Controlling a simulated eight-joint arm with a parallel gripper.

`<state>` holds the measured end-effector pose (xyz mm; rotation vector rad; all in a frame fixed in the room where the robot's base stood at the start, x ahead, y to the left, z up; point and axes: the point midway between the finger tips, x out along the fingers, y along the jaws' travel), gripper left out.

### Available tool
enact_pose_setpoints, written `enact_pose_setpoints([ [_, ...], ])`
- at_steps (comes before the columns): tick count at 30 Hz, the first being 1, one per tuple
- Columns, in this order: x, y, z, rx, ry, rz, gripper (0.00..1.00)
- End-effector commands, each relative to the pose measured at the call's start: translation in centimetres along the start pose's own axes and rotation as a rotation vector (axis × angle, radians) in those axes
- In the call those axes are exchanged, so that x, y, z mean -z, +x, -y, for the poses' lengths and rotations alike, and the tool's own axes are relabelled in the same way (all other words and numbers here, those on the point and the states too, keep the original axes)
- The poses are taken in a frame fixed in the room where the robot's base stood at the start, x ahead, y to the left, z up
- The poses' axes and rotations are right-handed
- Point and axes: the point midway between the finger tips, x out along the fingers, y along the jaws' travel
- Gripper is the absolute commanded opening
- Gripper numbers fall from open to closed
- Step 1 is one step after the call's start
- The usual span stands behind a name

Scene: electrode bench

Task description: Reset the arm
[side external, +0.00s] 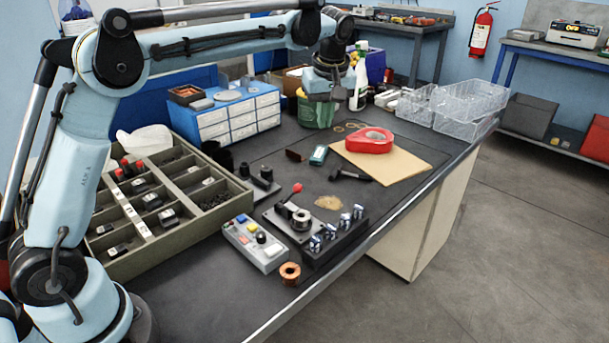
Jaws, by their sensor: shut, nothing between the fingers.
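My arm reaches from the left across the top of the side external view. My gripper (322,98) hangs from its end, over the back of the bench, in front of or above a green bin (316,115). I cannot tell whether it touches the bin. The gripper is small in the picture, and it is shut with nothing held. Its fingertips are hard to make out against the bin.
A white spray bottle (359,80) stands right of the gripper, a blue drawer cabinet (232,112) left of it.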

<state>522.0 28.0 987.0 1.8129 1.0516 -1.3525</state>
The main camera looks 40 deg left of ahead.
Motion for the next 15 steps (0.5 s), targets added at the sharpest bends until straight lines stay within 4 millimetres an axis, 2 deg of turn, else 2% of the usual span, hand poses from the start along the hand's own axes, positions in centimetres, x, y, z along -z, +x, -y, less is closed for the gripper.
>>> enact_pose_setpoints([
  [1, -0.4, -0.8, 1.0, -0.025, 0.049, 0.000, 0.00],
  [6, -2.1, -2.6, 3.9, -0.110, 0.220, -0.012, 0.00],
  [15, -6.0, -3.7, 9.7, -0.252, 0.511, -0.076, 0.00],
])
